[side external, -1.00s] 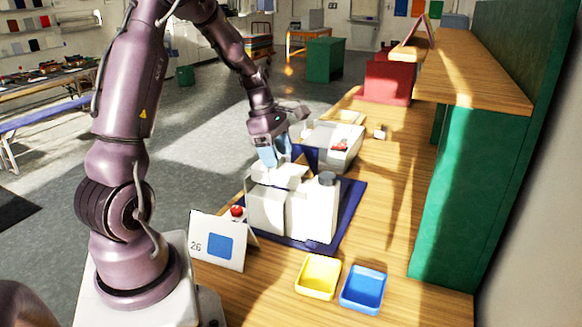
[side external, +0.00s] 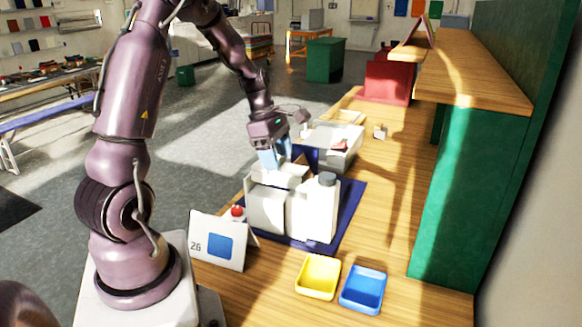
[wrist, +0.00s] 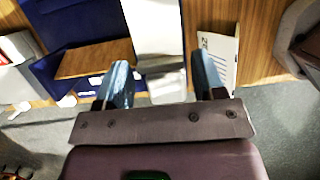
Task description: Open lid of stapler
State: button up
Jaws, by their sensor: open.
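A white, blocky object (side external: 266,208), likely the stapler, stands on the dark blue mat (side external: 345,222). I cannot be sure of its identity, and no raised lid is clear. A white, long-shaped part (wrist: 153,25) shows ahead of my fingers in the wrist view. My gripper (side external: 275,156) points down just above the white object's back top edge. In the wrist view my gripper (wrist: 160,65) has its two blue fingers wide apart, with the white part between their lines of reach. It is open, and contact with the white part cannot be told.
A white bottle-like container (side external: 323,210) with a grey cap stands close on the right. A white machine (side external: 333,145) is behind. In front are a numbered card (side external: 217,240), a red knob (side external: 237,211), a yellow tray (side external: 318,277) and a blue tray (side external: 363,288). A green-sided shelf (side external: 470,190) bounds the right.

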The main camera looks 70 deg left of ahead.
jog(key=c, duration=0.3)
jog(key=shift+w+d+r, duration=0.15)
jog(key=shift+w+r, duration=0.05)
jog(key=shift+r, duration=0.3)
jog(key=shift+g+y, duration=0.3)
jog(key=shift+w+d+r, duration=0.3)
jog(key=shift+r, duration=0.15)
